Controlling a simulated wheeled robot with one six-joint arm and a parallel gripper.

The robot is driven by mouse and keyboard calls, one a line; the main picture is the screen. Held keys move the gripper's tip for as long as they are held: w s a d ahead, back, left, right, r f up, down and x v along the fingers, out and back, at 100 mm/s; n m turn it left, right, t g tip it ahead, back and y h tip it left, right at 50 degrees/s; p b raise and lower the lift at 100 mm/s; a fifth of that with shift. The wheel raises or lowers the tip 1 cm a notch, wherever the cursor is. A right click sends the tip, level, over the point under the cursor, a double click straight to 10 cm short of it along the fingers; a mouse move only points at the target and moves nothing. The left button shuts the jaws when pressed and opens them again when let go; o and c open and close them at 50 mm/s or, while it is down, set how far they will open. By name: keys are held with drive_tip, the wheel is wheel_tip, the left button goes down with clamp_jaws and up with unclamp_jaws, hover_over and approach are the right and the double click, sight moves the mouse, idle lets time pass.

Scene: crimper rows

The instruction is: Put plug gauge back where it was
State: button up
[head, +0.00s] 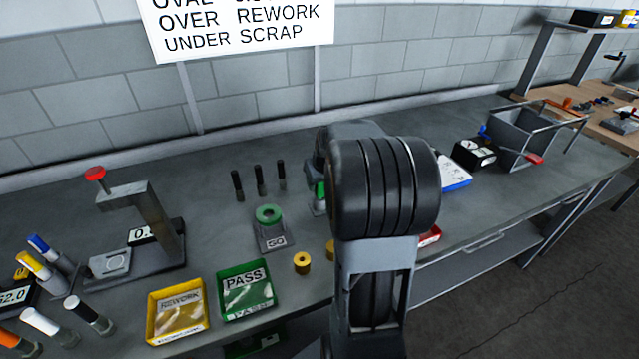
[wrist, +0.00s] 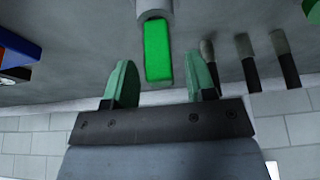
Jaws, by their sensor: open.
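A green-handled piece, which looks like the plug gauge, stands on the bench with its bright green handle (wrist: 158,50) joined to a grey cylinder (wrist: 155,9). In the head view its green part (head: 320,190) is partly hidden behind my arm. My gripper (wrist: 160,75) is open in the wrist view, with one finger on each side of the handle. Gaps show between the handle and both fingers. In the head view my arm hides the fingertips. I cannot tell whether the grey cylinder is a holder or part of the gauge.
Several things stand nearby: three dark pins (head: 259,181), a green ring on a GO stand (head: 271,238), a yellow ring (head: 302,263), PASS tray (head: 246,313) and REWORK tray (head: 178,338). A red-knobbed stand (head: 150,222) is left; a grey bin (head: 520,140) is right.

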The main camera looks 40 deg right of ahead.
drive_tip(key=v, duration=1)
drive_tip(key=s+a+f+n, duration=0.1)
drive_tip(key=s+a+f, duration=0.1)
drive_tip(key=s+a, duration=0.2)
drive_tip(key=s+a+f+n+y, duration=0.1)
drive_tip(key=s+a, duration=0.3)
drive_tip(key=a, duration=0.6)
drive_tip(key=s+a+f+n, duration=0.1)
drive_tip(key=s+a+f, duration=0.2)
drive_tip(key=a, duration=0.4)
drive_tip(key=shift+s+a+f+g, duration=0.25)
drive_tip(key=shift+s+a+g, duration=0.1)
drive_tip(key=shift+s+g, duration=0.1)
drive_tip(key=shift+r, duration=0.2)
drive_tip(key=shift+c, duration=0.3)
